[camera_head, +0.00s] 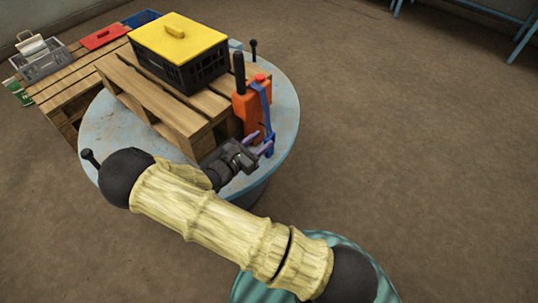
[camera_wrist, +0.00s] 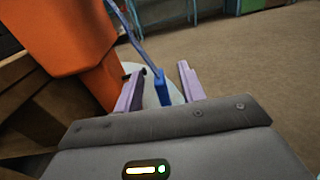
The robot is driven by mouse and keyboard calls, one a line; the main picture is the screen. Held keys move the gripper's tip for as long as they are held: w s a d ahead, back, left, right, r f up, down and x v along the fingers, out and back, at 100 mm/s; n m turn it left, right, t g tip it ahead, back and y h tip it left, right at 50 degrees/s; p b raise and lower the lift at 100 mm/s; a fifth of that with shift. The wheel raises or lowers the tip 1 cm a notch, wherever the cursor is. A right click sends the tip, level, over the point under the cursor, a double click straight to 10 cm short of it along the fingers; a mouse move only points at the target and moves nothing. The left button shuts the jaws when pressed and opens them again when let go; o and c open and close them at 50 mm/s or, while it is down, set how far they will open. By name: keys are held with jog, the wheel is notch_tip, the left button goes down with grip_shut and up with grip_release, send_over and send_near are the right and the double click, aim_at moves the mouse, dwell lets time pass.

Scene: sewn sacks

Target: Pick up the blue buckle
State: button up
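The blue buckle (camera_head: 269,143) hangs at the lower end of a blue strap on the right side of an orange container (camera_head: 250,108). In the wrist view the buckle (camera_wrist: 163,88) appears as a small upright blue block. My gripper (camera_head: 258,141) is at the container's front right, low beside the strap. Its two purple fingers are apart in the wrist view (camera_wrist: 160,76), and the buckle shows in the gap between them with space visible on both sides. How deep it lies between the fingers is hard to tell.
The container stands by a wooden pallet (camera_head: 155,97) on a round grey-blue table (camera_head: 285,115). A black crate with a yellow lid (camera_head: 180,40) is on the pallet. Dark knobs (camera_head: 90,157) stand at the table's edge.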

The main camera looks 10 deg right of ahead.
jog(key=shift+w+a+f+n+t, duration=0.15)
jog(key=shift+w+a+n+t, duration=0.15)
jog(key=shift+t, duration=0.1)
jog(key=b, duration=0.3)
send_near(270, 151)
jog(key=w+d, duration=0.1)
jog(key=w+d+r, duration=0.1)
jog(key=w+d, duration=0.1)
jog(key=shift+w+d+r, duration=0.2)
jog(key=shift+w+d, duration=0.05)
jog(key=shift+d, duration=0.05)
jog(key=shift+w+d, duration=0.3)
jog(key=shift+d, duration=0.3)
jog(key=shift+a, duration=0.1)
